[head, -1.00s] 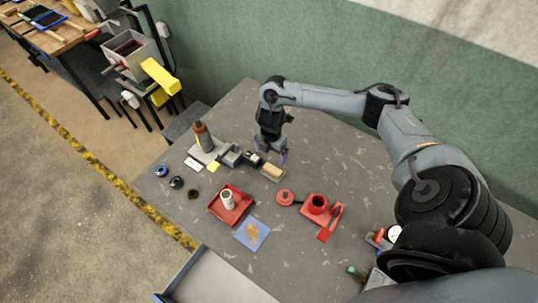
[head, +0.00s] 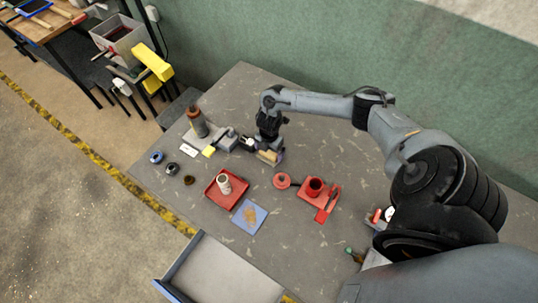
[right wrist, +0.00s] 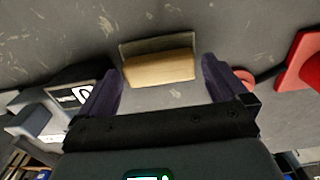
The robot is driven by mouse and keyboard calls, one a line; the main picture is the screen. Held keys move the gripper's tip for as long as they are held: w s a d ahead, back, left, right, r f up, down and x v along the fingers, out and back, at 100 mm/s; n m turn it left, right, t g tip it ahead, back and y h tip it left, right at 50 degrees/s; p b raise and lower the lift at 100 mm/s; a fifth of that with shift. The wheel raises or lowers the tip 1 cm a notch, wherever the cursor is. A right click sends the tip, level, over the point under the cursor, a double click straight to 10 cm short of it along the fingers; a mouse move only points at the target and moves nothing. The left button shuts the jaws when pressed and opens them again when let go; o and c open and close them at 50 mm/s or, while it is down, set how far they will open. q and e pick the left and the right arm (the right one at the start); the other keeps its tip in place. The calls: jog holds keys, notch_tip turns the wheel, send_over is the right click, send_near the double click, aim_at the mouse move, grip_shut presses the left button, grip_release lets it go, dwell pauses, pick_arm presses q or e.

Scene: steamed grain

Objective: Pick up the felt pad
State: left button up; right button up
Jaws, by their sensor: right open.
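A tan block (head: 267,157), which looks like the felt pad, lies on a thin grey-green base on the grey table, near its back. In the right wrist view the tan block (right wrist: 160,70) shows ahead of and between my fingertips, on its grey-green base (right wrist: 158,44). My right gripper (head: 270,150) points down over the block; its two dark purple fingers are open, with a gap on both sides of the block. It also shows in the right wrist view (right wrist: 160,82). Whether the fingers reach down beside the block, I cannot tell. My left gripper is not in view.
A grey device (head: 226,142) stands close left of the gripper, with a brown bottle (head: 197,122) behind. A red tray (head: 214,201) holds a white roll. A blue sheet (head: 241,221), red disc (head: 281,181) and red holder (head: 328,203) lie nearer.

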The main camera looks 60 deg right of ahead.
aim_at(270, 153)
jog(key=shift+f, duration=0.2)
jog(key=c, duration=0.9)
jog(key=shift+r, duration=0.15)
jog(key=shift+r, duration=0.45)
jog(key=r, duration=0.3)
jog(key=shift+s+r, duration=0.2)
jog(key=shift+s, duration=0.05)
jog(key=shift+s+a+r+p, duration=0.1)
jog(key=shift+s+a+r, duration=0.1)
jog(key=shift+s+r, duration=1.3)
jog(key=shift+s+a+r+p, duration=0.2)
jog(key=shift+s+r, duration=0.45)
jog(key=shift+s, duration=1.55)
jog(key=shift+s+a+r+p, duration=0.1)
jog(key=shift+s+a+r, duration=0.15)
jog(key=shift+s+r, duration=1.25)
